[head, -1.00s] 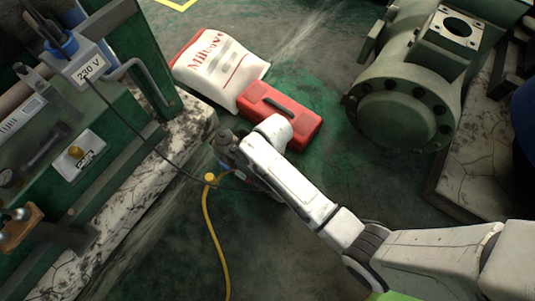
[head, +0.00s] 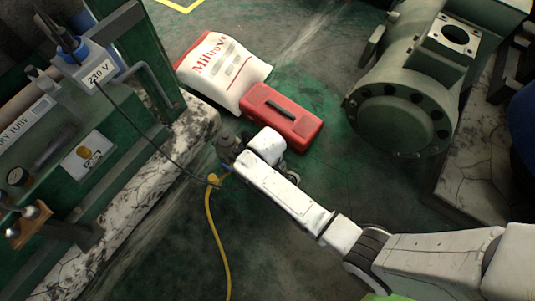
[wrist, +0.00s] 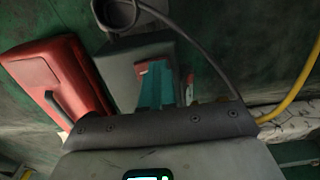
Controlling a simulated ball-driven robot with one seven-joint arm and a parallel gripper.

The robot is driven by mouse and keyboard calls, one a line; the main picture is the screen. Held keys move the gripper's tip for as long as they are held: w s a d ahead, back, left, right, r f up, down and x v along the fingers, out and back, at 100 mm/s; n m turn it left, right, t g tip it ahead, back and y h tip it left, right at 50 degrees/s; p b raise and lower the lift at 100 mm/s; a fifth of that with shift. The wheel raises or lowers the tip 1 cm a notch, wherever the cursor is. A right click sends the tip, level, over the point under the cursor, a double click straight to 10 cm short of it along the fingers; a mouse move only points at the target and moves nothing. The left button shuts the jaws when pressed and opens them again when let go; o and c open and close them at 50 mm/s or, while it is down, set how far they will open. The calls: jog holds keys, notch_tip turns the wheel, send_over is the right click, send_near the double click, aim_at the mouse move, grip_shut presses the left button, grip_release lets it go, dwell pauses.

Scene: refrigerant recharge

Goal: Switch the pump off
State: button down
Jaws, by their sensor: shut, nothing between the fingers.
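The pump looks like the dark grey body (wrist: 122,70) in the wrist view, with a grey ring-shaped part at its top. A small red patch (wrist: 150,70), perhaps its switch, shows behind my fingers. My gripper (wrist: 158,88) has teal fingers, shut and empty, directly over that body. I cannot tell whether they touch it. In the head view a dark knobbed part (head: 227,146), likely of the pump, shows on the floor beside my arm's end. My arm hides the rest of it and my fingers there.
A red toolbox (head: 281,118) and a white printed sack (head: 222,72) lie just beyond. A yellow hose (head: 216,232) and a thin black cable (head: 140,128) run to the pump area. A green bench with a 230 V box (head: 92,67) stands left; a large green machine (head: 405,110) right.

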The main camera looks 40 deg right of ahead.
jog(key=shift+w+d+f, duration=0.1)
jog(key=shift+d+f, duration=0.25)
jog(key=shift+d, duration=0.65)
jog(key=shift+r+p, duration=0.15)
jog(key=shift+p, duration=0.2)
notch_tip(320, 180, up, 14)
jog(key=a+p, duration=0.1)
jog(key=p, duration=0.9)
jog(key=shift+w+a+r, duration=0.15)
jog(key=shift+a+r, duration=0.05)
jog(key=shift+r, duration=0.05)
jog(key=shift+f, duration=0.1)
jog(key=shift+s+a+r+b, duration=0.25)
jog(key=shift+s+b, duration=0.2)
jog(key=shift+b, duration=0.3)
